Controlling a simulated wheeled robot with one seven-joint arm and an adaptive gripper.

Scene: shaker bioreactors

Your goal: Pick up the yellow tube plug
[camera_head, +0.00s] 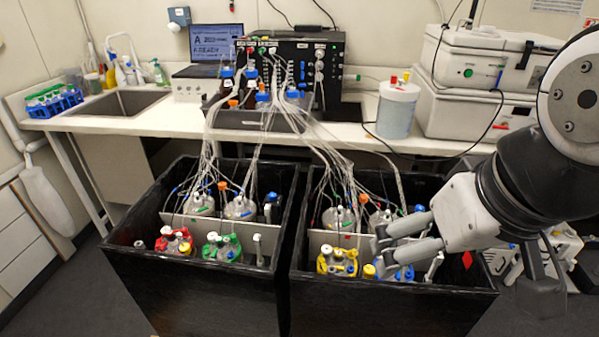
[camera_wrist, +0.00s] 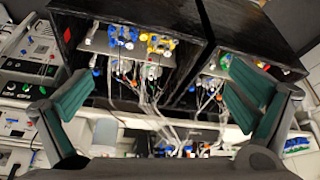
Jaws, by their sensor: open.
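Small yellow pieces sit on top of a clear vessel (camera_head: 337,262) at the front left of the right black box. A separate round yellow piece (camera_head: 368,271) shows just right of it, close below my gripper (camera_head: 382,250). I cannot tell for sure which yellow piece is the tube plug. In the wrist view the yellow pieces (camera_wrist: 158,44) show at the top, beyond the fingertips. My gripper (camera_wrist: 160,80) is open, with nothing between its fingers. It hangs over the right box, and its fingers partly hide the blue-topped vessel (camera_head: 403,274).
The right black box (camera_head: 400,300) has high walls around several vessels, tubes and a grey divider. The left black box (camera_head: 200,300) holds red-topped (camera_head: 174,240) and green-topped (camera_head: 222,247) vessels. Thin tubes run up to the bench (camera_head: 150,122) behind.

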